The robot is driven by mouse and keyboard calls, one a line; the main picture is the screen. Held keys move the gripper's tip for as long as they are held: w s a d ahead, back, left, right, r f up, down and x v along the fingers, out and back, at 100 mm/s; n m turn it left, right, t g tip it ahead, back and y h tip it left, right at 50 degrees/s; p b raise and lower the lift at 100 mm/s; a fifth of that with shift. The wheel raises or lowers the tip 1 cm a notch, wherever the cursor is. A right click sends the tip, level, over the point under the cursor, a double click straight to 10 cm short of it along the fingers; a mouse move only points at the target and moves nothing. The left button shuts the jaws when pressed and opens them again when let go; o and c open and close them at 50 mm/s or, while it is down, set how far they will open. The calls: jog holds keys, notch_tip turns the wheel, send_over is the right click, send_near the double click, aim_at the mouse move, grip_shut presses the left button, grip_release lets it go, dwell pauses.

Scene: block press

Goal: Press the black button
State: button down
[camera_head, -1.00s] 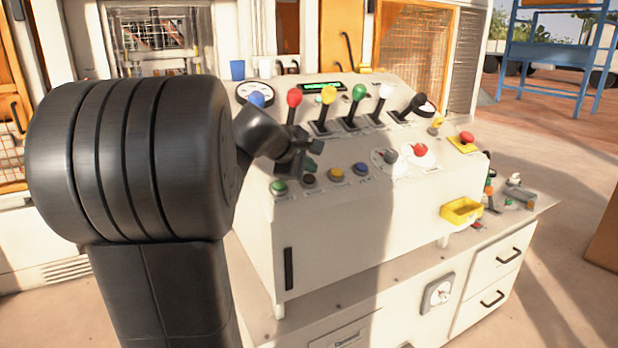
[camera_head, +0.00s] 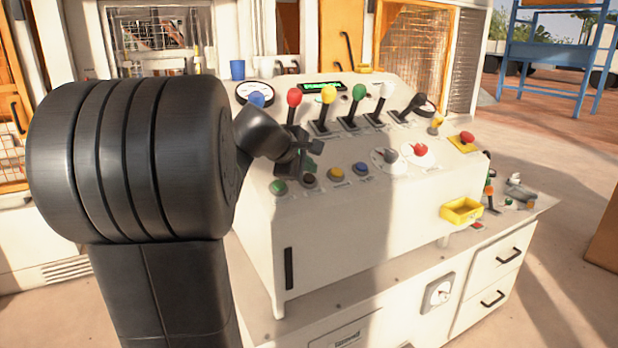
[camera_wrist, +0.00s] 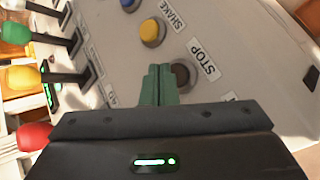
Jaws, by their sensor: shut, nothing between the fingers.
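The black button (camera_head: 309,180) is a dark round cap in a ring in the front row of the sloped console panel. It also shows in the wrist view (camera_wrist: 181,74), beside the word STOP. My gripper (camera_head: 309,167) is just above and behind it in the head view. In the wrist view, my gripper's green fingers (camera_wrist: 160,70) are closed together with nothing between them. Their tips are just left of the button and seem to overlap its edge. I cannot tell whether they touch it.
A green button (camera_head: 278,187) is left of the black one; a yellow button (camera_head: 335,174) and a blue button (camera_head: 361,168) are to the right. Levers with coloured knobs, such as the red one (camera_head: 294,97), stand behind my gripper. A yellow tray (camera_head: 461,211) is on the console's front.

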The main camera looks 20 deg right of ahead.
jog(key=shift+w+f, duration=0.15)
jog(key=shift+f, duration=0.2)
jog(key=shift+w+f+b, duration=0.2)
jog(key=shift+f+b, duration=0.3)
jog(key=shift+b, duration=0.05)
dwell(0.5)
jog(key=shift+r, duration=0.1)
jog(key=shift+s+r+p, duration=0.4)
jog(key=shift+r+p, duration=0.35)
jog(key=shift+r, duration=0.1)
jog(key=r+p, duration=0.1)
jog(key=s+r+p, duration=0.1)
jog(key=r+p, duration=0.1)
jog(key=s+r+p, duration=0.1)
jog(key=r, duration=0.1)
jog(key=shift+s+d+r, duration=0.1)
jog(key=shift+s+r, duration=0.1)
dwell(0.6)
